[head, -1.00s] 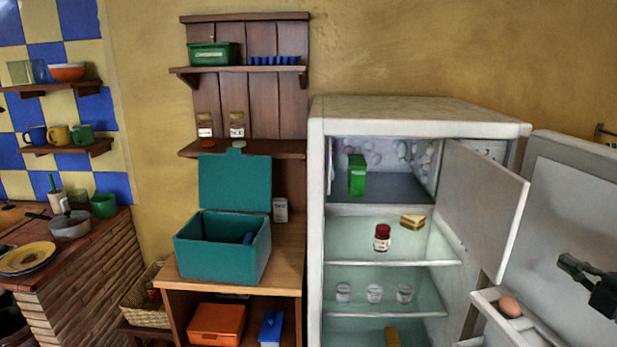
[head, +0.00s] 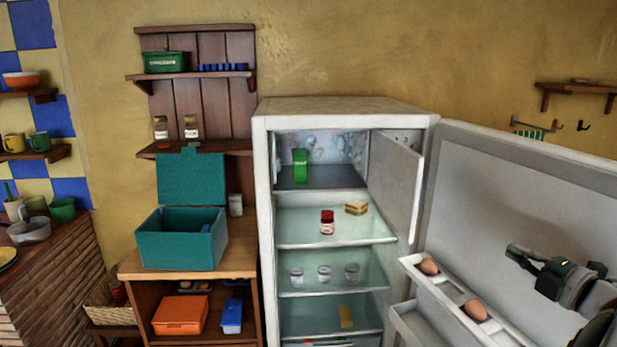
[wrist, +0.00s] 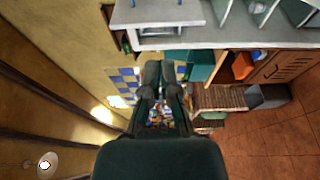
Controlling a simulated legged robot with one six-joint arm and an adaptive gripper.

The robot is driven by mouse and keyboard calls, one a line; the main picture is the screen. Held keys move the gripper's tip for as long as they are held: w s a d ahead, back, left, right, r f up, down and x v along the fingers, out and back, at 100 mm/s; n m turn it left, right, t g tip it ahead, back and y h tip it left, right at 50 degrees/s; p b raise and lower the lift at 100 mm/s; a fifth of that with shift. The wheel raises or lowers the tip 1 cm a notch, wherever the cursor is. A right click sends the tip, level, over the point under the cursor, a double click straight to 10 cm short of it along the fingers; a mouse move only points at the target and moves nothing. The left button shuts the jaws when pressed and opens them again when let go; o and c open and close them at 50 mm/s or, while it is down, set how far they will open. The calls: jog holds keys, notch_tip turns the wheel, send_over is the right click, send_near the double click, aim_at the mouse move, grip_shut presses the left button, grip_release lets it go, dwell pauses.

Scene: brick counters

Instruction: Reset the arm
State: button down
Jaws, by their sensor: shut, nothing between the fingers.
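My gripper (head: 524,254) is at the right in the head view, in front of the inside of the open fridge door (head: 520,200). It also shows in the wrist view (wrist: 161,96), where its fingers point away from the camera. It is shut and holds nothing. The gripper appears close to the egg shelf (head: 450,300) in the head view, but I cannot tell how far apart they are.
The open fridge (head: 262,230) holds a green carton (head: 300,166), a red-capped jar (head: 327,222) and cups. Two eggs (head: 474,309) sit on the door shelf. An open teal box (head: 182,250) stands on the wooden cabinet (head: 240,262). Wall hooks (head: 558,126) are at the right.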

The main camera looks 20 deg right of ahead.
jog(key=w+a+r+m+g+h, duration=0.3)
jog(key=w+a+m+h, duration=0.55)
jog(key=a+m, duration=0.3)
jog(key=s+a+f+m+g+y, duration=0.2)
jog(key=s+a+f+g, duration=0.1)
jog(key=a, duration=0.5)
jog(key=s+a+f+m+g+y, duration=0.2)
jog(key=s+a+f+g+y, duration=0.1)
jog(key=s+a+f, duration=0.3)
jog(key=s+a+f+m+g+y, duration=0.2)
jog(key=s+a+f, duration=0.3)
jog(key=a, duration=0.5)
jog(key=shift+s+a+f+m+g, duration=0.2)
jog(key=shift+s+a+m+g, duration=0.1)
jog(key=shift+m+g, duration=0.35)
jog(key=shift+y, duration=0.25)
